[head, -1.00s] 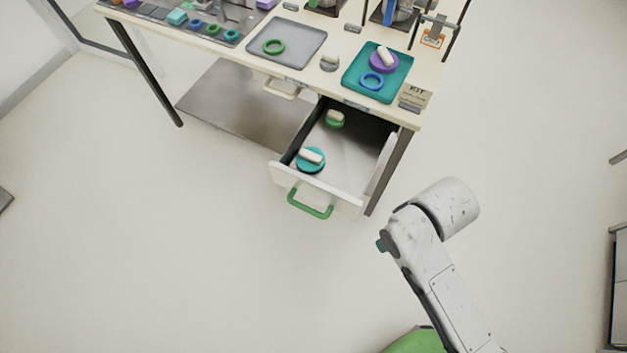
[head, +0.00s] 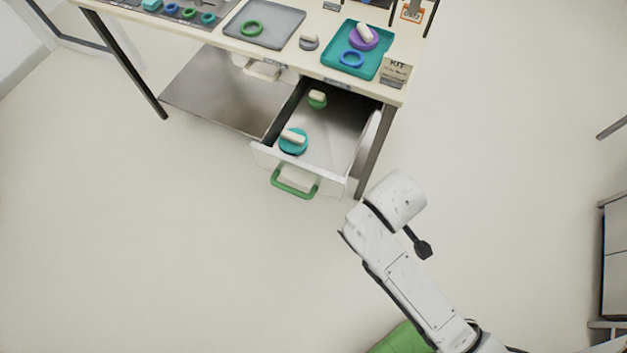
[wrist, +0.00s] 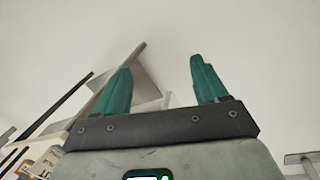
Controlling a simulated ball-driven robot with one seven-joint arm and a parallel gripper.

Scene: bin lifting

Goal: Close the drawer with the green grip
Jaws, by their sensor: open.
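The drawer (head: 262,158) with the green grip (head: 294,186) stands pulled out under the table's right part in the head view. Inside it are a teal round piece (head: 293,143) and a green round piece (head: 317,101), each with a pale top. My gripper (wrist: 160,85) shows in the wrist view with its two teal fingers apart and nothing between them. In the head view my arm is to the right of and nearer than the drawer, and the gripper itself cannot be made out there. The wrist view does not clearly show the drawer.
A table leg (head: 368,160) stands just right of the drawer. A second drawer with a pale grip (head: 262,70) is at its left. The floor in front is clear.

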